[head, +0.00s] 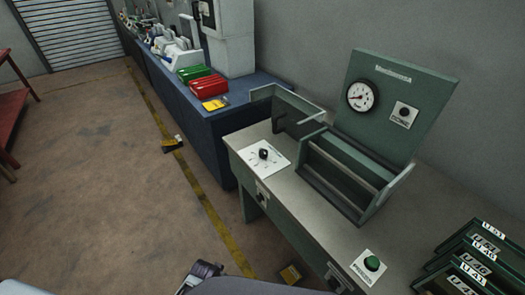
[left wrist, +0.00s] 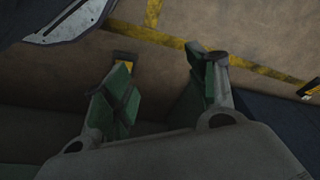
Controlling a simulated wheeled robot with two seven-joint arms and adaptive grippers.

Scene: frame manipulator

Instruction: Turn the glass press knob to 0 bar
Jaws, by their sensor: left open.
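A small black knob (head: 264,153) sits on a white dial plate (head: 257,166) at the left end of the press bench top in the head view. The marks on the plate are too small to read. A round white pressure gauge (head: 361,95) is on the upright green panel behind; its reading is not clear. My left gripper (left wrist: 164,88) is open in the left wrist view, with nothing between its green-padded fingers and floor beyond them. The knob is not seen in that view. My right gripper is in neither view.
The green press frame (head: 345,172) stands on the bench right of the knob. A green push button (head: 371,263) and dark labelled frames (head: 478,262) are at the front right. A blue bench (head: 205,122) carries red and green boxes. The floor (head: 95,170) at left is mostly clear.

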